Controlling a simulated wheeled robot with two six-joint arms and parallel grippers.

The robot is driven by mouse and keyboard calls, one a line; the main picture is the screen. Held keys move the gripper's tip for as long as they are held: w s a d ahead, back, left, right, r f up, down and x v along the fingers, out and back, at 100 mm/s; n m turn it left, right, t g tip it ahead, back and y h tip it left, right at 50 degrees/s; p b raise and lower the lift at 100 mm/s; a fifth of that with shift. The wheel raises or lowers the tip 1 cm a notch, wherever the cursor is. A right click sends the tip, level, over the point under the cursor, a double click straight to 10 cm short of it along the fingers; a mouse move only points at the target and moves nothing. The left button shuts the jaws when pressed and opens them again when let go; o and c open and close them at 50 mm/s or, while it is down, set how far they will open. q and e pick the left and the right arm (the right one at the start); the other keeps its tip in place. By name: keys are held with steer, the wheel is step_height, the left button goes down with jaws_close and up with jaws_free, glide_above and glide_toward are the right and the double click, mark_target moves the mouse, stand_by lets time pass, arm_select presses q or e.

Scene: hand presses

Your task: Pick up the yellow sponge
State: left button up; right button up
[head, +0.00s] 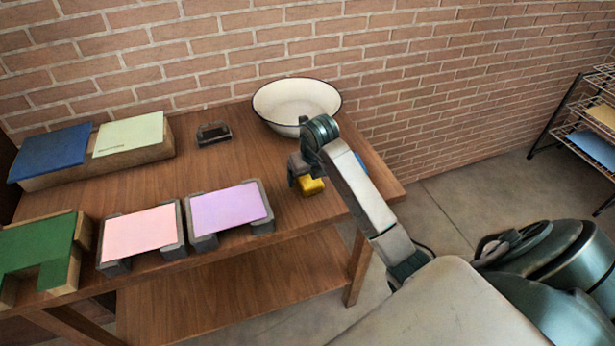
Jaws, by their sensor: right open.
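The yellow sponge (311,187) lies on the wooden table near its right end, in front of the white basin. My right gripper (302,180) is right above and beside the sponge, and its arm comes in from the right. The gripper and wrist hide part of the sponge. The right gripper is open, and I cannot tell whether its fingers touch the sponge. My left gripper is not in the head view.
A white basin (297,103) with a dark rim stands behind the gripper. A small dark tray (214,133) lies left of it. Blue (52,152), pale green (130,134), pink (141,230), purple (229,208) and green (36,248) panels fill the left side. A wire shelf (590,125) stands far right.

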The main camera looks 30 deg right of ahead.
steer(key=shift+f+b, duration=0.35)
steer(key=shift+f, duration=0.05)
stand_by(0.4)
steer(key=c, duration=1.1)
